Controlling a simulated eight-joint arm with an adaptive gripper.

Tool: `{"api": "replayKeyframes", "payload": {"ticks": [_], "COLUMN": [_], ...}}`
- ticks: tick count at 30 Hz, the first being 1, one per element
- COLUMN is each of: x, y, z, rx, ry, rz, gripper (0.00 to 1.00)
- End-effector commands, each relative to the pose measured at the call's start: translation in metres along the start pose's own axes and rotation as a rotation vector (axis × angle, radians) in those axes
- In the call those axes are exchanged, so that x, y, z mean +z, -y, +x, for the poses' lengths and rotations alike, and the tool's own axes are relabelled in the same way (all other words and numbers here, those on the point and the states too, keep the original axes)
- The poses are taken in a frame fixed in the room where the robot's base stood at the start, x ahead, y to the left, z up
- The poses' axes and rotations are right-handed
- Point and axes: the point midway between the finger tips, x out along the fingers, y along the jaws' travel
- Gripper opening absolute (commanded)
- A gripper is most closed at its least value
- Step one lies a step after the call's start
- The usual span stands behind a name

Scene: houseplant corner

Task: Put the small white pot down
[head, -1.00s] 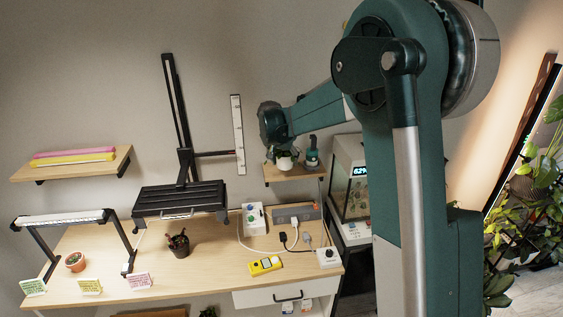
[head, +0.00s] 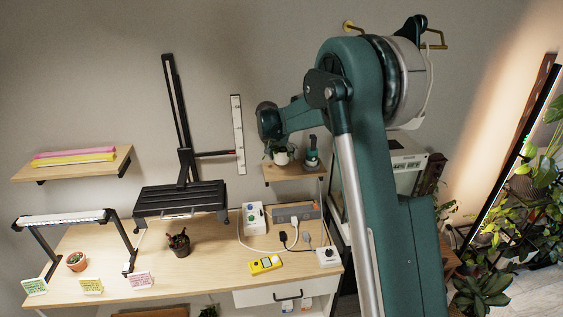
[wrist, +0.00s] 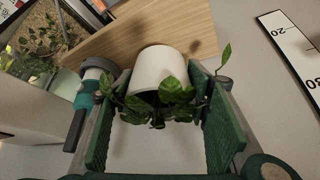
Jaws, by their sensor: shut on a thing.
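The small white pot (head: 281,159) with a green leafy plant is over the small wooden shelf (head: 284,179) on the wall. My gripper (wrist: 155,88) is shut on the pot; its green fingers lie on either side of it. In the wrist view, the white pot (wrist: 158,66) shows its side against the wooden shelf (wrist: 110,42), with leaves hanging between the fingers. A shadow falls on the shelf beside the pot. I cannot tell whether the pot's base touches the shelf.
A teal and grey bottle-like thing (head: 312,153) stands on the shelf close to the pot's right; it is also close beside a finger in the wrist view (wrist: 85,92). A white scale strip (head: 238,135) is on the wall to the left. A glass tank stands at the right.

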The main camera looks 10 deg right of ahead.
Motion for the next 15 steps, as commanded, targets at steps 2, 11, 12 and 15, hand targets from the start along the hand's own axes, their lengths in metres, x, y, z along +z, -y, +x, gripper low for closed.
{"api": "replayKeyframes", "payload": {"ticks": [2, 11, 12, 15], "x": [0.0006, 0.001, 0.0016, 0.0047], "y": [0.0, -0.0001, 0.0, 0.0], "z": [0.0009, 0.0016, 0.0026, 0.0082], "rx": [0.0, 0.0, 0.0, 0.0], "ry": [0.0, 0.0, 0.0, 0.0], "rz": [0.0, 0.0, 0.0, 0.0], "gripper": [0.3, 0.3, 0.3, 0.3]}}
